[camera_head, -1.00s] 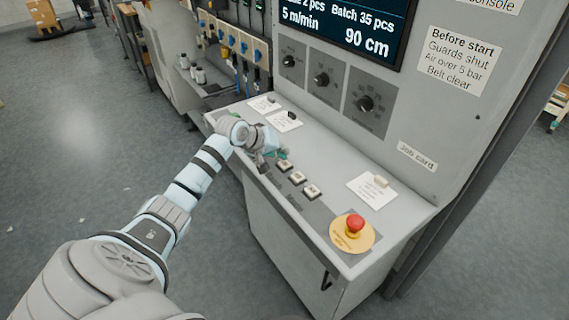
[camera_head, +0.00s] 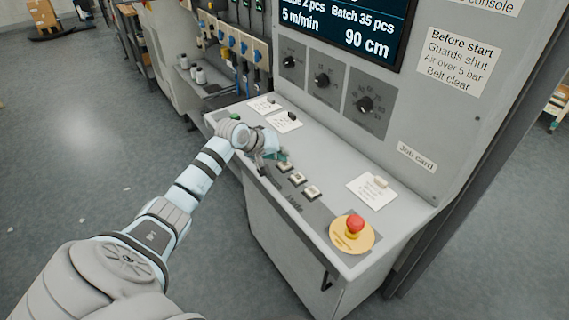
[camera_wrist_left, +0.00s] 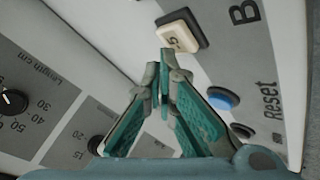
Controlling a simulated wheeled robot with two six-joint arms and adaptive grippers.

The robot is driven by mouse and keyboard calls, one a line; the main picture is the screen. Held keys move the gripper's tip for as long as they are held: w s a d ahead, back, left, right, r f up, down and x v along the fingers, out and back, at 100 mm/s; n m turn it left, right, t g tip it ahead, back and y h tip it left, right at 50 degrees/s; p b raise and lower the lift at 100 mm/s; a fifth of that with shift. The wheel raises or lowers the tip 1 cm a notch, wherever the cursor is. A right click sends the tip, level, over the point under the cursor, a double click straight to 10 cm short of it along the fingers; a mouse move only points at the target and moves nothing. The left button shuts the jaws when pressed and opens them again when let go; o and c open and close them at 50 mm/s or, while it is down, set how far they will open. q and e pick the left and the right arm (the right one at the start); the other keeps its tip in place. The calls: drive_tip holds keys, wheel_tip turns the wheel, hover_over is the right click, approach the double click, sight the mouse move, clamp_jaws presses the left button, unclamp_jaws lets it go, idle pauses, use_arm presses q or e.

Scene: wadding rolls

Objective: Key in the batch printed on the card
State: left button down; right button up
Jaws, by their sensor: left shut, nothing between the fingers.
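The console screen (camera_head: 345,25) reads "Batch 35 pcs", "5 m/min" and "90 cm". The job card (camera_head: 371,191) lies under a clip on the sloping desk below the "Job card" label; its print is too small to read. A row of pale keys (camera_head: 297,178) runs along the desk's front. My left gripper (camera_head: 279,156) is shut and empty above the far end of this row. In the left wrist view its fingertips (camera_wrist_left: 165,62) are close to a cream key marked "-5" (camera_wrist_left: 182,34); I cannot tell whether they touch it. My right gripper is not in view.
A red mushroom button (camera_head: 354,224) on a yellow plate sits at the desk's near end. A blue button (camera_wrist_left: 222,98) by "Reset" is near my fingers. Three knobs (camera_head: 321,79) are on the upright panel. Two other cards (camera_head: 285,121) lie farther left.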

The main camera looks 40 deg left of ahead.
sight(282, 163)
use_arm(q)
drive_tip(key=shift+f, duration=0.6)
idle(0.8)
drive_tip(key=shift+r+p, duration=0.9)
drive_tip(key=shift+p, duration=0.25)
wheel_tip(282, 163, up, 5)
drive_tip(key=p, duration=0.6)
drive_tip(key=shift+r, duration=0.1)
idle(0.3)
